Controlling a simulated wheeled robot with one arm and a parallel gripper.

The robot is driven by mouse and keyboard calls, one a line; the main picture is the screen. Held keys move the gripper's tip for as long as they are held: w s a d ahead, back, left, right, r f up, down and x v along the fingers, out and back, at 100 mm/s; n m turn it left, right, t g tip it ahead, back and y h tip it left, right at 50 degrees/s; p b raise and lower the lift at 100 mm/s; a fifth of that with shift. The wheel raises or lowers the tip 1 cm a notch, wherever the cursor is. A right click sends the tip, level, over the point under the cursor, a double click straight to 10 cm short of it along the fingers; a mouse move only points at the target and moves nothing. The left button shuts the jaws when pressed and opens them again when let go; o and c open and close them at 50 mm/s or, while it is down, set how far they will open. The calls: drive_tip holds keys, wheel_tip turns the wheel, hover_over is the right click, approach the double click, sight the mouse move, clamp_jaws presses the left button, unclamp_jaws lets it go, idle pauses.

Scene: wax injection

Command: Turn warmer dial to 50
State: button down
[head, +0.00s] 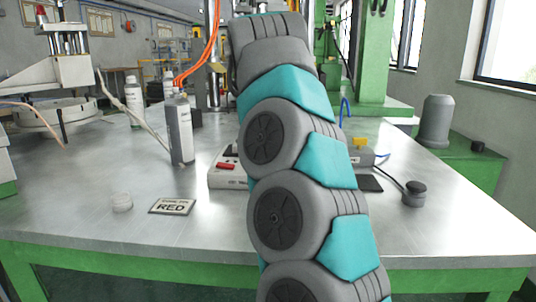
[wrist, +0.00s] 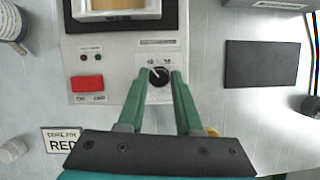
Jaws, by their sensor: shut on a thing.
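The warmer (wrist: 112,54) is a pale box with a red switch (wrist: 87,83) and a black round dial (wrist: 160,77). In the wrist view my gripper (wrist: 160,73) has its two green fingers on either side of the dial, shut on it. A white pointer mark on the dial points up and to the left. Small markings sit above the dial, too small to read surely. In the head view the warmer (head: 226,175) is mostly hidden behind my arm, and my gripper and the dial are hidden.
A dark pad (wrist: 262,64) lies to the right. The table's front left is clear.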

drive_tip(key=shift+d+m+h, duration=0.1)
drive_tip(key=shift+m+h, duration=0.2)
drive_tip(key=shift+m, duration=0.3)
drive_tip(key=shift+a+f+m, duration=0.1)
drive_tip(key=shift+a+m, duration=0.1)
drive_tip(key=shift+m, duration=0.5)
drive_tip(key=c, duration=0.6)
unclamp_jaws()
